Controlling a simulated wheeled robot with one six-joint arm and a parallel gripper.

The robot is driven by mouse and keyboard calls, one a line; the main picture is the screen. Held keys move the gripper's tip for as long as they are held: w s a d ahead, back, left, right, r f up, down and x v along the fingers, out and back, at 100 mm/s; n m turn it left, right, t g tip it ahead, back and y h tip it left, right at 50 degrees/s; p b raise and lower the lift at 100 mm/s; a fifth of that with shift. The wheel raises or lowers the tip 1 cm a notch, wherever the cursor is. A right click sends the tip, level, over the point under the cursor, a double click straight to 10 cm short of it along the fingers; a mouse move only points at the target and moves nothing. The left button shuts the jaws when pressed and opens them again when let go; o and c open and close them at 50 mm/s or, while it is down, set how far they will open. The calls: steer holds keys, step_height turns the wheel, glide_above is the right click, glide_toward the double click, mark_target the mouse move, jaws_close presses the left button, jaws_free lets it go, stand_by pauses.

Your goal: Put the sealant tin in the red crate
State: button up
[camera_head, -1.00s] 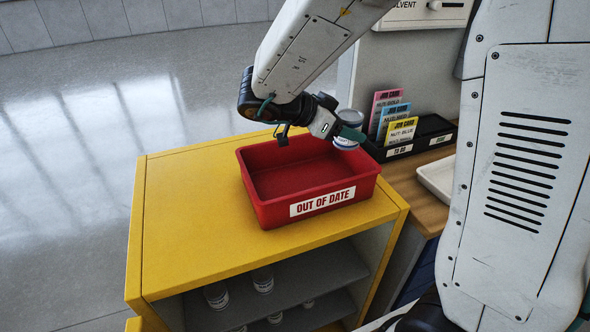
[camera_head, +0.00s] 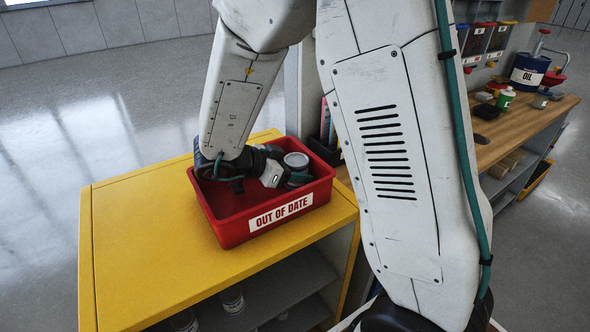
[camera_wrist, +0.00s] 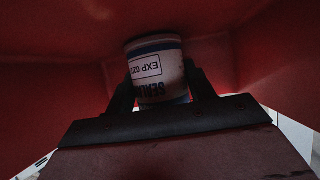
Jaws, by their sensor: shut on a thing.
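The red crate (camera_head: 222,232), labelled "OUT OF DATE", stands on top of the yellow cabinet. The sealant tin (camera_head: 296,160) is white with a blue band and is at the right end of the crate, within its walls. My gripper (camera_head: 285,179) is shut on the tin, lowered into the crate. In the wrist view the tin (camera_wrist: 155,62) sits between the two dark fingers, its label upside down with an "EXP" date patch. Red crate walls surround it there. Whether the tin touches the crate floor cannot be told.
The yellow cabinet (camera_head: 135,245) has free room on top left of the crate. White tins (camera_head: 232,300) stand on its grey shelf below. A wooden bench (camera_head: 515,130) at the right holds an oil drum (camera_head: 529,70) and small containers.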

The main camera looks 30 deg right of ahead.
steer(key=shift+f, duration=0.15)
steer(key=o, duration=1.2)
steer(key=shift+c, duration=0.2)
steer(key=shift+a+r, duration=0.3)
steer(key=v, duration=0.7)
